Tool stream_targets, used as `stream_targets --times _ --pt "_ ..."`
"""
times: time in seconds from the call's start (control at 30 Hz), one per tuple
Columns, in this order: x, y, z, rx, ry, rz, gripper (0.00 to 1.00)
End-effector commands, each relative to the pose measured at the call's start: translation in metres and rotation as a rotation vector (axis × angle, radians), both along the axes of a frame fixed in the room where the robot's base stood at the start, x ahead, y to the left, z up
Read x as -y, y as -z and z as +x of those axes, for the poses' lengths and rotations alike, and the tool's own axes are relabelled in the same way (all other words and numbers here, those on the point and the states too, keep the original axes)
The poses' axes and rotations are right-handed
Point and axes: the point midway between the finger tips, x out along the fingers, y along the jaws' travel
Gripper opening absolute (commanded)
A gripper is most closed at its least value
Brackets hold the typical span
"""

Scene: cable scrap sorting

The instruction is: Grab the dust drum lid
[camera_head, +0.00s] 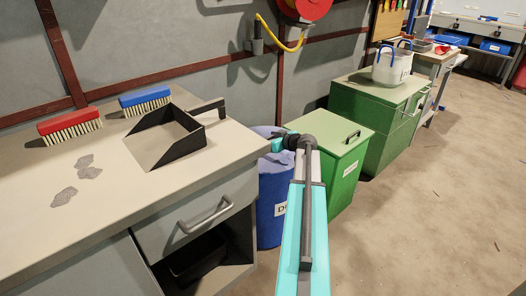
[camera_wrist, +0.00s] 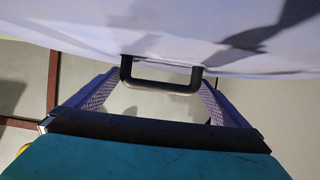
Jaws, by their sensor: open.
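The blue dust drum (camera_head: 272,210), its label partly hidden, stands between the workbench and a green bin. Gaps show between the fingers and the handle ends. In the head view my arm hides the handle.
The workbench (camera_head: 110,205) at left carries a black dustpan (camera_head: 165,140), a red brush (camera_head: 69,124), a blue brush (camera_head: 145,100) and grey dust patches. A green lidded bin (camera_head: 345,170) stands close on the drum's right. The floor at right is clear.

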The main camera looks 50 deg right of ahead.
Motion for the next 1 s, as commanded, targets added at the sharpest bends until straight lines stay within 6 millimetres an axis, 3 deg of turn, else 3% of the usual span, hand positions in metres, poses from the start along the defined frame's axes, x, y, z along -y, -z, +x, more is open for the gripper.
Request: stream_targets --times 0.4,0.77,1.0 --pt "0.0004 -0.0002 -0.0007 0.0 0.0 0.001 0.99" --pt "0.0006 -0.0002 -0.001 0.0 0.001 0.001 0.42" --pt "0.0009 -0.0018 -0.001 0.002 0.001 0.0 0.42"
